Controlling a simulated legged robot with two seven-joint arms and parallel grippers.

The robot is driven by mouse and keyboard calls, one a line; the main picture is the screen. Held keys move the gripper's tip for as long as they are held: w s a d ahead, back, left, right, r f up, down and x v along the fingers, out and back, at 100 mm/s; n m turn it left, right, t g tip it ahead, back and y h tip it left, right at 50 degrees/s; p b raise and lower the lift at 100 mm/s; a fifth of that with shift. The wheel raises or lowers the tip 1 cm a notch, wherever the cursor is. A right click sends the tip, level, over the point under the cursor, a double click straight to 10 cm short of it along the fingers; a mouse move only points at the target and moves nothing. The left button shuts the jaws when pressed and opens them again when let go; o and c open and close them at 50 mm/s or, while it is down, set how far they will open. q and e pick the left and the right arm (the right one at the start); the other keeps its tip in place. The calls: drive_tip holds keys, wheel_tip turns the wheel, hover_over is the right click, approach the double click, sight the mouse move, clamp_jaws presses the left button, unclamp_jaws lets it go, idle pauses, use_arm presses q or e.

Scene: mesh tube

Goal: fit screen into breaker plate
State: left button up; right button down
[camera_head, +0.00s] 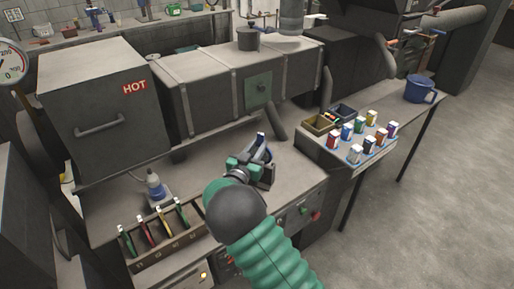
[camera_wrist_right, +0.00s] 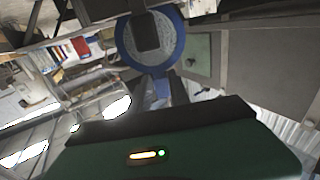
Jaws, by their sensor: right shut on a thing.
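My right gripper (camera_head: 259,164), on the green arm, is over the bench in the middle of the head view. It is shut on a round blue-rimmed piece, which looks like the screen (camera_head: 262,137); only a blue sliver shows there. In the right wrist view the screen (camera_wrist_right: 127,44) is a grey, speckled disc in a blue ring, with a dark finger across its middle. The disc is seen nearly face-on there. I cannot pick out the breaker plate in either view. My left gripper is in neither view.
A dark box marked HOT (camera_head: 90,100) and a long grey housing (camera_head: 205,92) stand behind. A rack with coloured-handled tools (camera_head: 165,252) and a bottle (camera_head: 155,186) are at left.

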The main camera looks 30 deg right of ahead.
drive_tip(key=shift+r+p, duration=0.4)
drive_tip(key=shift+r, duration=0.4)
idle(0.9)
drive_tip(key=shift+f+b, duration=0.9)
drive_tip(key=shift+f, duration=0.6)
drive_tip(key=c, duration=1.1)
unclamp_jaws()
drive_tip(key=shift+c, duration=0.2)
drive_tip(key=shift+a, duration=0.1)
drive_tip(key=v, duration=1.7)
drive_tip(key=shift+b, duration=0.3)
drive_tip(key=shift+w, duration=0.1)
